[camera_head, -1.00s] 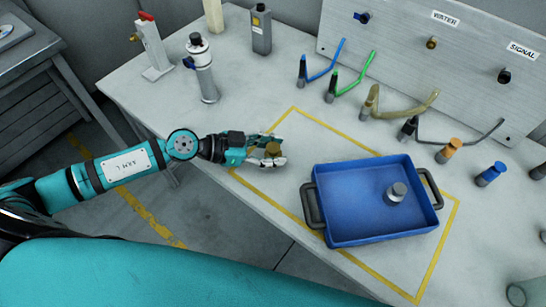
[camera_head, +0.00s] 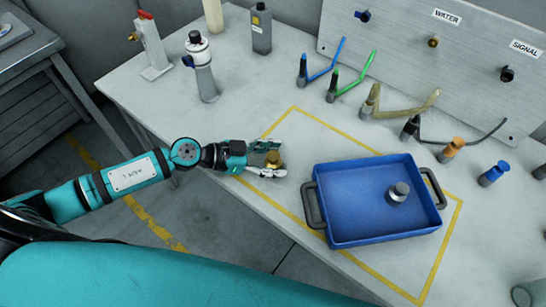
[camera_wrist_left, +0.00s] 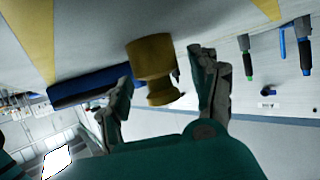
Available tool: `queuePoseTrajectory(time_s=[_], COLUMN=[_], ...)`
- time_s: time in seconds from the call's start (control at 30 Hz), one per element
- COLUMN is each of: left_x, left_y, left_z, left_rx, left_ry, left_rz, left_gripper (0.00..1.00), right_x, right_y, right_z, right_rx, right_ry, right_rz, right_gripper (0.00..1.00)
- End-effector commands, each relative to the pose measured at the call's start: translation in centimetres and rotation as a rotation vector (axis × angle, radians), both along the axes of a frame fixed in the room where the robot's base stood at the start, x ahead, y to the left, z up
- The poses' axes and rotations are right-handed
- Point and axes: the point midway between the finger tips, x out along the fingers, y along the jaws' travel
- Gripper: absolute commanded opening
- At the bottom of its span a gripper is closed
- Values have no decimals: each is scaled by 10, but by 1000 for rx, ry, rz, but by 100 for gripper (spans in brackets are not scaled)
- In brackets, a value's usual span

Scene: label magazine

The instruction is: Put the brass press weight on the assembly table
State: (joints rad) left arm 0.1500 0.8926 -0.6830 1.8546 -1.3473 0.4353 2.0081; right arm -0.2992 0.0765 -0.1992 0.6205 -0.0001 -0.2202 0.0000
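The brass press weight (camera_head: 273,159) stands upright on the white assembly table (camera_head: 240,105), inside the yellow outline and left of the blue tray. My left gripper (camera_head: 268,160) is around it, one finger on each side. In the left wrist view, the weight (camera_wrist_left: 152,68) shows upside down between the spread fingers (camera_wrist_left: 165,90), with small gaps beside it. The left gripper looks open. My right gripper is in neither view.
A blue tray (camera_head: 350,227) with dark handles holds a grey metal cylinder (camera_head: 399,191). Bottles and a valve fixture (camera_head: 150,45) stand at the back left. Several coloured plugs and cables line the panel (camera_head: 430,75). Table around the weight is clear.

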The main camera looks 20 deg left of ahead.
Motion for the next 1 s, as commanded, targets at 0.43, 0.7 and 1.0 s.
queuePoseTrajectory(time_s=[0.43,0.7,1.0], left_x=[-20,-46,-54], left_y=[36,77,95], left_z=[15,37,47], left_rx=[6,3,1], left_ry=[3,6,3], left_rz=[2,-1,1], left_gripper=[62,62,62], right_x=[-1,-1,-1], right_y=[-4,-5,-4], right_z=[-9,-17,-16], right_rx=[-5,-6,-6], right_ry=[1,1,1], right_rz=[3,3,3], right_gripper=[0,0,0])
